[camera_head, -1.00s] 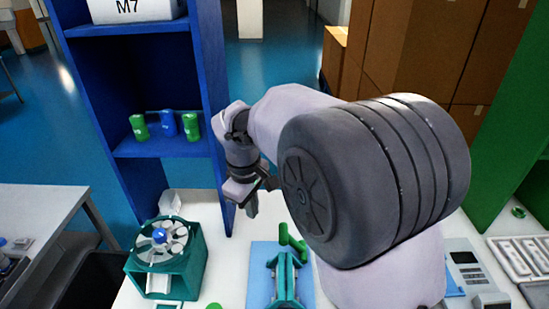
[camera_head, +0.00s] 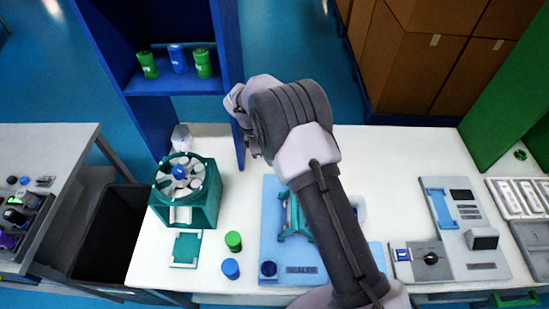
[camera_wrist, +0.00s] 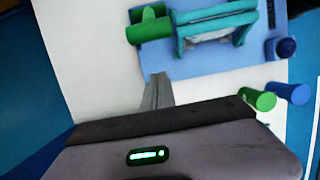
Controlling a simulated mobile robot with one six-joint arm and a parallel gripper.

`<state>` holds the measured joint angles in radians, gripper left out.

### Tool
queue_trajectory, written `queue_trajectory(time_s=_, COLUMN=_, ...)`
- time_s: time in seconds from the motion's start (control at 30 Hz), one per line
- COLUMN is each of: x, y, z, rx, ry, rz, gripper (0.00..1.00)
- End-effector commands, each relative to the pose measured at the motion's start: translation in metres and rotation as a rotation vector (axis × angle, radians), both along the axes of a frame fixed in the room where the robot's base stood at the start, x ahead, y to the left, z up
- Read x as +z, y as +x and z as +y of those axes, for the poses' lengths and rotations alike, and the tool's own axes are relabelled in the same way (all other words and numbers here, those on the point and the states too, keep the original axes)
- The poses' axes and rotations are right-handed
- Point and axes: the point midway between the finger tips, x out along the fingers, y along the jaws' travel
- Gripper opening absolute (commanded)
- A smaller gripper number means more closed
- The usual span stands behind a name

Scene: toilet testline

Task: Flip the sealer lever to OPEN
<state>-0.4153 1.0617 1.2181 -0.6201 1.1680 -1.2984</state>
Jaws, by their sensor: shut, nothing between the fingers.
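The sealer has a light blue base (camera_head: 270,215) with a teal frame (camera_head: 293,215) on it, partly hidden by my arm in the head view. In the wrist view its base (camera_wrist: 190,58) and teal frame (camera_wrist: 215,20) lie at the top. A green lever with a thick cylindrical handle (camera_wrist: 148,31) stands at the left of the frame there; my arm hides it in the head view. My gripper (camera_wrist: 157,82) is shut and empty, its fingertips just below the base's edge and the lever in the wrist picture, apart from the lever. A dark blue knob (camera_wrist: 279,48) sits at the base's corner.
A green bottle (camera_head: 233,241) and a blue bottle (camera_head: 230,268) stand left of the sealer. A teal rotary machine (camera_head: 187,190) is further left. A grey panel device (camera_head: 465,235) stands at right. A blue shelf (camera_head: 180,85) rises behind the white table.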

Motion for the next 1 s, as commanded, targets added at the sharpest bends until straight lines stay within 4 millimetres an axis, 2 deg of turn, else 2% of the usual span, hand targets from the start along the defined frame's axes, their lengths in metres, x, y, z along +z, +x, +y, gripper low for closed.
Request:
queue_trajectory(time_s=0.03, x=-0.013, y=-0.001, z=-0.004, rx=-0.001, ry=-0.001, rz=0.003, gripper=0.0)
queue_trajectory(time_s=0.3, x=-0.069, y=-0.001, z=-0.019, rx=-0.002, ry=0.0, rz=0.001, gripper=0.0)
queue_trajectory(time_s=0.4, x=-0.055, y=0.001, z=-0.034, rx=-0.004, ry=0.001, rz=-0.002, gripper=0.0)
queue_trajectory(time_s=0.6, x=-0.043, y=0.0, z=-0.05, rx=-0.003, ry=0.001, rz=-0.001, gripper=0.0)
queue_trajectory(time_s=1.0, x=-0.042, y=0.0, z=-0.052, rx=-0.002, ry=0.002, rz=-0.001, gripper=0.0)
